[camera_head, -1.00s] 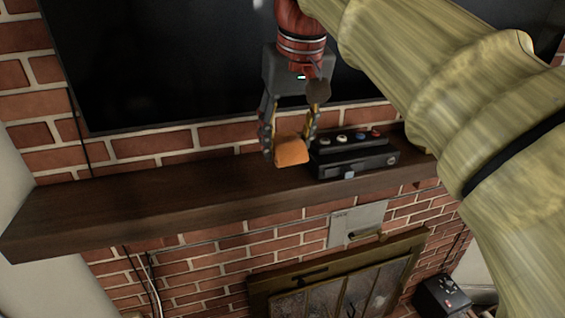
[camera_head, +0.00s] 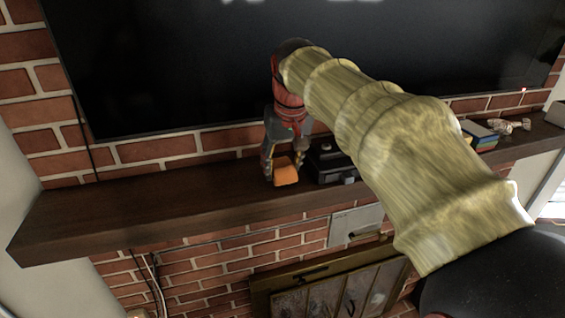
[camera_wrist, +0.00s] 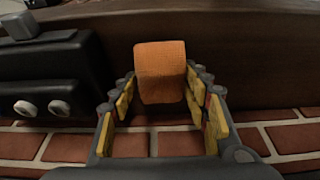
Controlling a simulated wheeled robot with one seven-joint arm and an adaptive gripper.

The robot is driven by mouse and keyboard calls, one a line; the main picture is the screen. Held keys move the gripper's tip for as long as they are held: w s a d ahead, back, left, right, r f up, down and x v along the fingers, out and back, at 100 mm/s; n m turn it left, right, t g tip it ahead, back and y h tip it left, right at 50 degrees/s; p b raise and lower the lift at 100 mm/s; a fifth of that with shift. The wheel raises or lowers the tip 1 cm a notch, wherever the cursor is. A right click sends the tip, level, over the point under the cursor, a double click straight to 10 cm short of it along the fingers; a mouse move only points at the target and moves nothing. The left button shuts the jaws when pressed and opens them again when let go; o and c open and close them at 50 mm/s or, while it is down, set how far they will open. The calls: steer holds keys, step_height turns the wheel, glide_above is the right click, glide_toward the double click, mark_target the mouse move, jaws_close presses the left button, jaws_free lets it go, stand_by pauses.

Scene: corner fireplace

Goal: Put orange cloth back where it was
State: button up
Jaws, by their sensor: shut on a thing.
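The orange cloth (camera_head: 286,175) is a small folded block at the mantel shelf, just left of a black box. My gripper (camera_head: 284,168) points down over the shelf and is shut on the cloth, with a finger on each side. In the wrist view the cloth (camera_wrist: 161,73) sits between the tips of my gripper (camera_wrist: 163,90), with the dark wood shelf behind it. The dark wooden mantel shelf (camera_head: 130,215) runs along the brick wall. I cannot tell whether the cloth touches the shelf.
The black box (camera_head: 328,160) stands close to the right of the cloth; its knobs (camera_wrist: 58,108) show in the wrist view. A large dark screen (camera_head: 170,70) hangs behind. Colored books (camera_head: 480,135) lie farther right. The shelf's left part is clear.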

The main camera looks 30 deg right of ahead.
steer(key=shift+s+f, duration=0.1)
steer(key=shift+f, duration=0.05)
steer(key=shift+f, duration=0.2)
steer(key=o, duration=1.3)
steer(key=shift+r, duration=0.15)
steer(key=b+v, duration=0.1)
steer(key=v, duration=1.1)
